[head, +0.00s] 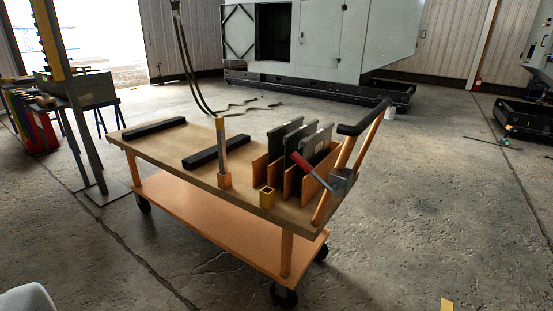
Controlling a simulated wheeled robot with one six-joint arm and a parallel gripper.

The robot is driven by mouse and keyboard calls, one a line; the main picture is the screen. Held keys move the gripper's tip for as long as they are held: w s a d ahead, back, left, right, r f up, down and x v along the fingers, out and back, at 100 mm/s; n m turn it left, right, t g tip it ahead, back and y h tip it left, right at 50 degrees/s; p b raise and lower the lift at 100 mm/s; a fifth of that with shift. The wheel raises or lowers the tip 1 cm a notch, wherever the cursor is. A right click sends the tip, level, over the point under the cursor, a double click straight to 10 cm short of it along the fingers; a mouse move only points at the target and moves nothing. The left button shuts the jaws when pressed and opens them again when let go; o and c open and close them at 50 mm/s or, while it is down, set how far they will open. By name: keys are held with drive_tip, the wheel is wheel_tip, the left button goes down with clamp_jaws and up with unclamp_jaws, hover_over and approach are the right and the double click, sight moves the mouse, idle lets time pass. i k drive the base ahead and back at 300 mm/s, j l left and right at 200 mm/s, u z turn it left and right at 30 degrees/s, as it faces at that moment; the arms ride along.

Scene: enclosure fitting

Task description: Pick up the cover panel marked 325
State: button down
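Several dark grey panels (285,139) stand upright on edge between orange dividers (259,172) at the right end of a wheeled cart (160,157). They are small in the view and overlap one another. A small light patch shows on one of them, but I cannot read any number, so I cannot tell which panel is marked 325. A red-handled tool (313,171) is in front of the panels and hides part of them. My gripper does not show.
A large grey enclosure (330,40) stands behind.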

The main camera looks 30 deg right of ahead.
sight(316, 147)
drive_tip(key=i+l+z, duration=0.2)
drive_tip(key=i+z, duration=0.15)
drive_tip(key=i, duration=0.3)
drive_tip(key=i+z, duration=0.35)
drive_tip(key=i, duration=0.3)
drive_tip(key=i+z, duration=0.35)
drive_tip(key=i, duration=0.3)
